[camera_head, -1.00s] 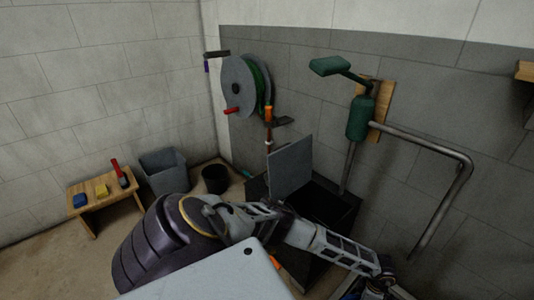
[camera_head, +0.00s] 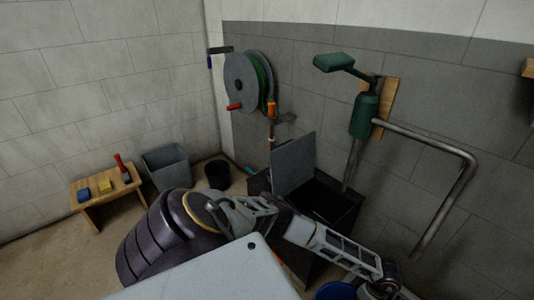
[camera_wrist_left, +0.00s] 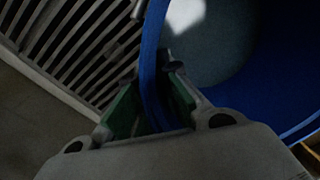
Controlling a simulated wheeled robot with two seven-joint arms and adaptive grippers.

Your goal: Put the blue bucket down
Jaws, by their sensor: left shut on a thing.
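The blue bucket (camera_head: 335,291) shows only in part at the bottom edge of the head view, beside my left forearm. In the left wrist view its blue wall (camera_wrist_left: 153,55) runs up between the fingers, and its inside (camera_wrist_left: 285,60) fills the upper right. My left gripper (camera_wrist_left: 152,95) is shut on the bucket's wall at the rim. A pale bright patch and a greyish area show inside the bucket; I cannot tell whether it holds water. The bucket's base is hidden. My right gripper is not in view.
A grey slatted grating (camera_wrist_left: 75,45) lies left of the bucket. A dark open-lidded box (camera_head: 330,203) stands by the wall, with a green pump (camera_head: 364,115) and hose reel (camera_head: 243,82). A grey bin (camera_head: 166,168), black pot (camera_head: 217,175) and wooden stool (camera_head: 93,204) are farther left.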

